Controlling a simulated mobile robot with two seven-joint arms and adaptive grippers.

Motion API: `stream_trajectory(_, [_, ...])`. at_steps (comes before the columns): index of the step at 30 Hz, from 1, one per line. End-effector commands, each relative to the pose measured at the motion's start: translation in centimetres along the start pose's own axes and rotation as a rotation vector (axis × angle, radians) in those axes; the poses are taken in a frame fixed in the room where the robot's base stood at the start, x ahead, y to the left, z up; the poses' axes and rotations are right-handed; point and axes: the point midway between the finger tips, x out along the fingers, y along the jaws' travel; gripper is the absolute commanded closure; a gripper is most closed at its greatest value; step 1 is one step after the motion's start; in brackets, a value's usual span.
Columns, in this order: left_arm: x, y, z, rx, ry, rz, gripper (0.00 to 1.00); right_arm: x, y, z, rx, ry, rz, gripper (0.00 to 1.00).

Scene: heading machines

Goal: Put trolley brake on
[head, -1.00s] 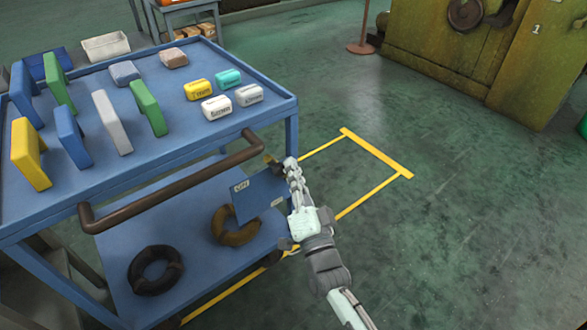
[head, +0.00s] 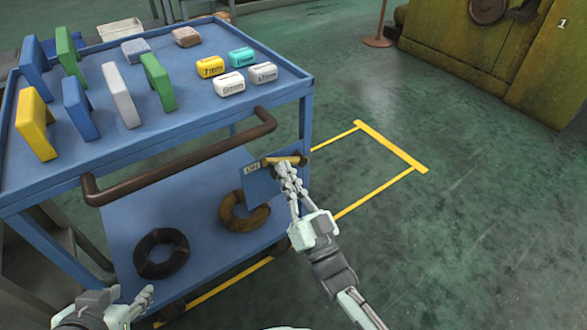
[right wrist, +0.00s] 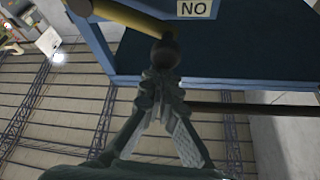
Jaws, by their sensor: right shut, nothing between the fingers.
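The blue trolley (head: 215,130) stands on the left, with a brown push handle (head: 185,160) at its near side. A blue brake plate (head: 258,187) hangs at its right corner post, with an "ON" label (head: 252,167) in view. A yellowish brake lever (head: 287,160) lies nearly level across the plate's top. In the right wrist view the lever (right wrist: 120,14) has a dark round knob (right wrist: 165,55). My right gripper (head: 284,171) is shut and empty, its fingertips (right wrist: 160,75) at the knob; contact is unclear. My left gripper (head: 146,291) is at the bottom left, partly cut off.
Coloured blocks and small labelled weights (head: 229,84) stand on the trolley's top. Two rings, one dark (head: 160,254) and one brown (head: 243,213), lie on the lower shelf. A yellow floor marking (head: 392,147) runs beside the trolley. A green machine (head: 480,50) stands far right.

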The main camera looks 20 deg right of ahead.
Motion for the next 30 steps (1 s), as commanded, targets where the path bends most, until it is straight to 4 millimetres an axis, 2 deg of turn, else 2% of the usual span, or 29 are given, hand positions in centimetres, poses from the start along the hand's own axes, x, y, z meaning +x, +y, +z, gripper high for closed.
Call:
stream_trajectory(1, [0.4, 0.8, -1.3, 0.0, 0.065, 0.016, 0.6, -0.4, 0.0, 0.8, -0.038, -0.002, -0.02, 1.0])
stream_trajectory(6, [-0.1, 3.1, -6.0, -0.005, 0.281, 0.065, 0.6, -0.9, -0.4, 2.0, -0.171, -0.001, -0.086, 1.0])
stream_trajectory(12, [-1.5, 4.9, -10.0, -0.017, 0.476, 0.108, 0.6, -1.6, -0.5, 3.2, -0.296, -0.001, -0.147, 1.0])
stream_trajectory(21, [-3.4, 6.3, -13.1, -0.033, 0.637, 0.143, 0.6, -2.0, -0.5, 4.2, -0.404, 0.0, -0.2, 1.0])
stream_trajectory(30, [-3.9, 6.6, -13.8, -0.038, 0.676, 0.152, 0.6, -2.2, -0.5, 4.5, -0.432, -0.002, -0.213, 1.0])
